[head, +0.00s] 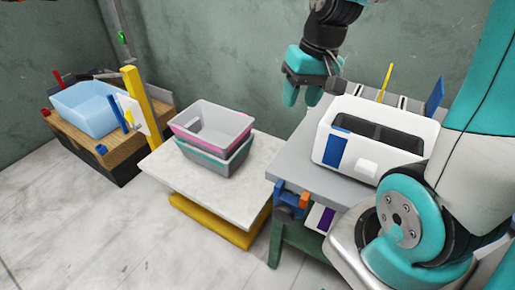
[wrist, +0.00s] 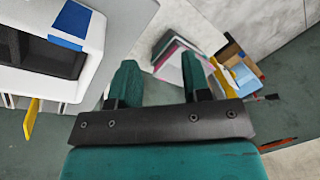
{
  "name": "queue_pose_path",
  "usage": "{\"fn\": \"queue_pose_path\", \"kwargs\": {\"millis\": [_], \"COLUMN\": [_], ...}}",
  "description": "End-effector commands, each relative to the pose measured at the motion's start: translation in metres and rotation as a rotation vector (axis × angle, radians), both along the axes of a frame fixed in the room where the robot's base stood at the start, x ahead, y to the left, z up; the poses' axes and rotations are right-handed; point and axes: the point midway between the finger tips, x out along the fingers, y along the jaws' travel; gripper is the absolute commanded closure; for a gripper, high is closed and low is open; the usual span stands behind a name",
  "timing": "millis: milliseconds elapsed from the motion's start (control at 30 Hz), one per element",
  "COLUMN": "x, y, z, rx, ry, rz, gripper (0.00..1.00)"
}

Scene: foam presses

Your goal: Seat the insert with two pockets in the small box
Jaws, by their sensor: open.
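A white box (head: 400,163) with a blue patch sits on the grey table at the right. Its dark interior (head: 376,133) looks divided, but I cannot tell whether this is an insert with two pockets. The box also shows at the left of the wrist view (wrist: 93,45). No loose insert can be made out for sure. My gripper (head: 302,96) is open and empty, above and left of the white box. Its two teal fingers point away from the camera in the wrist view (wrist: 161,75), with nothing between them up close.
Stacked grey bins, a pink-banded one (head: 213,122) above a teal-banded one (head: 217,165), stand on a white table (head: 165,170). A light-blue bin (head: 88,112) sits on a wooden bench beside a yellow post (head: 138,95). Yellow and blue upright parts stand behind the white box.

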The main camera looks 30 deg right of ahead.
Motion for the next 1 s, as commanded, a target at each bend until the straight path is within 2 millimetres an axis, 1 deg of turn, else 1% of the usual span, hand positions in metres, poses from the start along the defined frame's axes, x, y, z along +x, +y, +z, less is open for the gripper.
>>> {"fn": "queue_pose_path", "kwargs": {"millis": [33, 67, 100, 167, 200, 300, 400, 500, 1000], "x": [-0.012, -0.021, -0.035, -0.057, -0.072, -0.103, -0.12, -0.126, -0.124], "y": [0.046, 0.068, 0.095, 0.127, 0.144, 0.171, 0.184, 0.187, 0.186], "z": [0.01, 0.014, 0.019, 0.025, 0.029, 0.034, 0.036, 0.037, 0.037], "rx": [0.019, 0.033, 0.051, 0.076, 0.091, 0.12, 0.137, 0.143, 0.143], "ry": [-0.027, -0.039, -0.055, -0.074, -0.085, -0.1, -0.109, -0.11, -0.11], "rz": [0.164, 0.251, 0.36, 0.506, 0.589, 0.748, 0.832, 0.859, 0.854], "gripper": [0.56, 0.56, 0.56, 0.56, 0.56, 0.56, 0.56, 0.56, 0.56]}}
